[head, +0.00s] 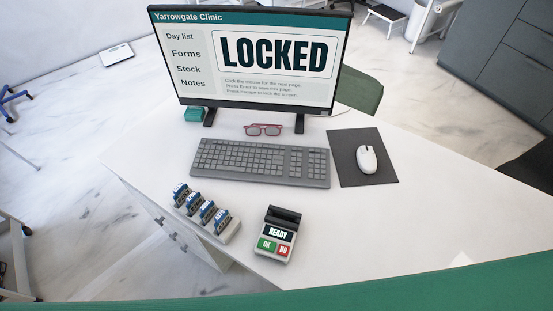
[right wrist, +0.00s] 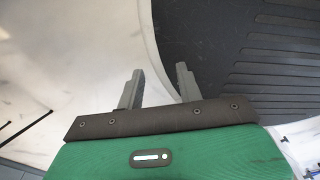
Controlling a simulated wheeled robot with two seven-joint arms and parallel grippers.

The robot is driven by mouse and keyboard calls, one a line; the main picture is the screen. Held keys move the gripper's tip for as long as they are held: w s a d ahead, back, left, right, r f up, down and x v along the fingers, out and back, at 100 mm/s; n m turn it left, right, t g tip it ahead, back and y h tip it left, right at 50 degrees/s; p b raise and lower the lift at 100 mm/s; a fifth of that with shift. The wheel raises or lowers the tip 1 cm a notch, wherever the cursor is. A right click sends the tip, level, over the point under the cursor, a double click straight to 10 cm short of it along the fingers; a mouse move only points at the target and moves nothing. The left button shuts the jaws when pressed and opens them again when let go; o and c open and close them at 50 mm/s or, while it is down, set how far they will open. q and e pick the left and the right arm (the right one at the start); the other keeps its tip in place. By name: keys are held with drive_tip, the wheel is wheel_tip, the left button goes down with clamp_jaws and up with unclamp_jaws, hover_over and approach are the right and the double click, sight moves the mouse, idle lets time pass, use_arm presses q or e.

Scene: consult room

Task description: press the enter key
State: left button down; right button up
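A grey keyboard (head: 260,163) lies on the white desk (head: 190,255), in front of the monitor (head: 250,55). Its key labels are too small to read, so I cannot single out the enter key. The monitor is on and shows a Yarrowgate Clinic page with a large "LOCKED" box. My right gripper (right wrist: 157,72) shows in the right wrist view, its two grey fingers apart and nothing between them. It is not in the head view, and no keyboard shows in the right wrist view. My left gripper is in neither view.
A white mouse (head: 367,159) rests on a dark mat (head: 350,172) right of the keyboard. Red glasses (head: 263,130) lie behind it. A card reader (head: 278,235) reading "READY" and a rack of blue-topped items (head: 228,232) stand in front.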

drive_tip(key=shift+d, duration=0.35)
